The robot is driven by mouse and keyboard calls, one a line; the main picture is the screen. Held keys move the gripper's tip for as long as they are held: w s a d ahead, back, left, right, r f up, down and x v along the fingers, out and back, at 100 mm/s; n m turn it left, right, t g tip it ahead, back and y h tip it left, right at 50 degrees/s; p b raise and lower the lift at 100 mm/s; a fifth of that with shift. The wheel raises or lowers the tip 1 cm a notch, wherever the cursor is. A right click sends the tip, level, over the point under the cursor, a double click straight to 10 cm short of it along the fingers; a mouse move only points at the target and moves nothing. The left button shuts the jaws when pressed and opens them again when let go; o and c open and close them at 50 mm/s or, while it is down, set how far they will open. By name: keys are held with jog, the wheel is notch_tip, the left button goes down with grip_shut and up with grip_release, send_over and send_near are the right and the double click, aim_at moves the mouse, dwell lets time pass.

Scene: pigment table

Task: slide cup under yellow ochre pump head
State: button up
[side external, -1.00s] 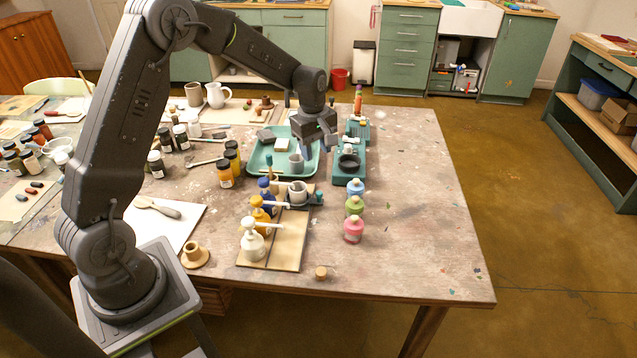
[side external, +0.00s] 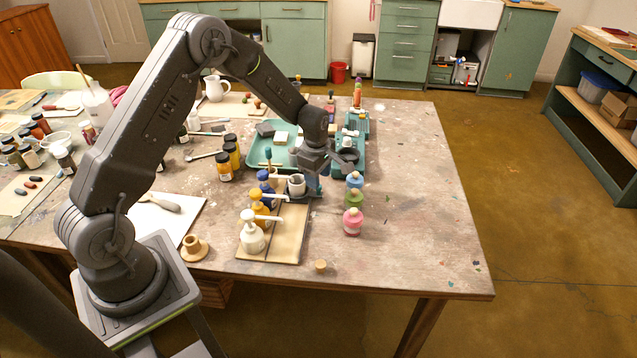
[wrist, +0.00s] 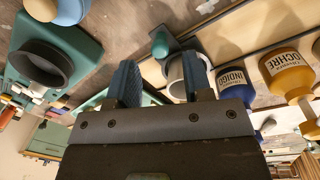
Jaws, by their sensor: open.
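A pale grey cup (side external: 297,186) stands on the wooden pump board (side external: 288,240), near the indigo pump bottle (side external: 267,183). The yellow ochre pump bottle (side external: 260,208) is nearer the camera; its spout reaches over the board, and the cup is apart from it. My gripper (side external: 317,183) is low at the cup's right side, open and empty. In the wrist view its two blue fingers (wrist: 160,66) are spread; the right finger overlaps the cup (wrist: 176,78). A teal knob (wrist: 160,45) beside the cup shows between the fingers' lines; contact cannot be told. The ochre label (wrist: 287,64) is at right.
A white pump bottle (side external: 252,235) stands nearest on the board. Blue, green and pink bottles (side external: 352,221) stand in a row to the right. A teal tray (side external: 257,150) and a teal scale-like device (side external: 350,168) lie behind. The table's right side is clear.

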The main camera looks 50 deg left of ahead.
jog(key=shift+w+f, duration=0.1)
jog(key=shift+f, duration=1.4)
grip_shut()
